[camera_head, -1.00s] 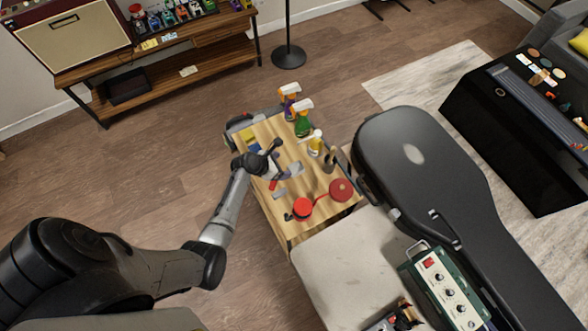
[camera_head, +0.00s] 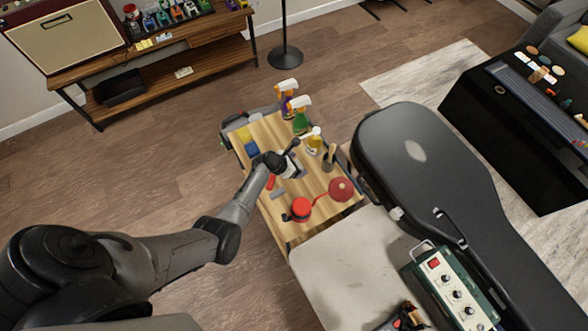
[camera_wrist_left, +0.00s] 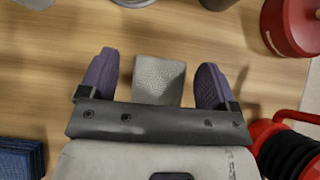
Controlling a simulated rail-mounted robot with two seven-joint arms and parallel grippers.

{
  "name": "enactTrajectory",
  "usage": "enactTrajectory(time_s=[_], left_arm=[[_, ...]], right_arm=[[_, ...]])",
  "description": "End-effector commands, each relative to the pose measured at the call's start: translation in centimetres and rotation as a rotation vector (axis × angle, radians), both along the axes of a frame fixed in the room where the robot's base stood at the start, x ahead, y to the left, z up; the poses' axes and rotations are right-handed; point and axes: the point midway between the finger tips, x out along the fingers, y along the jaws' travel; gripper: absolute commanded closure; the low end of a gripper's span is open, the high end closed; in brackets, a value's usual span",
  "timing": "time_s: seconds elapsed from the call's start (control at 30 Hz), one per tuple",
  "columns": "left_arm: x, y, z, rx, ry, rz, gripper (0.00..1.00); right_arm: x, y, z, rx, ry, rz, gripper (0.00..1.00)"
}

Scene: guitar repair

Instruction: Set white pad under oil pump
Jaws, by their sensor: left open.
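The pale grey-white pad (camera_wrist_left: 160,78), with a rough textured face, lies between the two purple fingers of my left gripper (camera_wrist_left: 155,82) in the left wrist view. The fingers stand apart with a gap on each side of the pad. In the head view my left gripper (camera_head: 292,164) is over the middle of the wooden table and hides most of the pad. A red can with a thin spout (camera_head: 341,189), which may be the oil pump, stands near the table's right corner; it also shows in the left wrist view (camera_wrist_left: 292,25). My right gripper is out of view.
A red and black ribbed item (camera_head: 299,209) sits at the table's near edge. Blue pads (camera_head: 252,149) lie left of the gripper. Spray bottles (camera_head: 300,120) and a yellow bottle (camera_head: 314,143) stand farther back. A black guitar case (camera_head: 420,165) borders the right side.

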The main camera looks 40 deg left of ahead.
Motion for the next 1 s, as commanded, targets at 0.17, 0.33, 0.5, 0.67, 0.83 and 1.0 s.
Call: enactTrajectory(time_s=[0.17, 0.33, 0.5, 0.67, 0.83, 1.0], left_arm=[[0.33, -0.11, -0.30, 0.001, 0.000, 0.001, 0.17], [0.31, -0.11, -0.28, 0.000, 0.000, 0.000, 0.18], [0.29, -0.11, -0.28, 0.000, 0.000, 0.000, 0.34], [0.28, -0.11, -0.29, 0.000, 0.000, 0.000, 0.50], [0.27, -0.12, -0.30, 0.000, 0.001, 0.000, 0.66], [0.27, -0.13, -0.30, 0.000, 0.001, 0.000, 0.73]], right_arm=[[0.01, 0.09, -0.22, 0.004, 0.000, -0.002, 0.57], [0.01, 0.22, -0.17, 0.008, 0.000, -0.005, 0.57], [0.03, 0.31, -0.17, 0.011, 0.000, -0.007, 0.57], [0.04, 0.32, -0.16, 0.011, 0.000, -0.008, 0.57], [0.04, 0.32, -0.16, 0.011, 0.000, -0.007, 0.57], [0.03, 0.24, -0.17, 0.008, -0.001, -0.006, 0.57]])
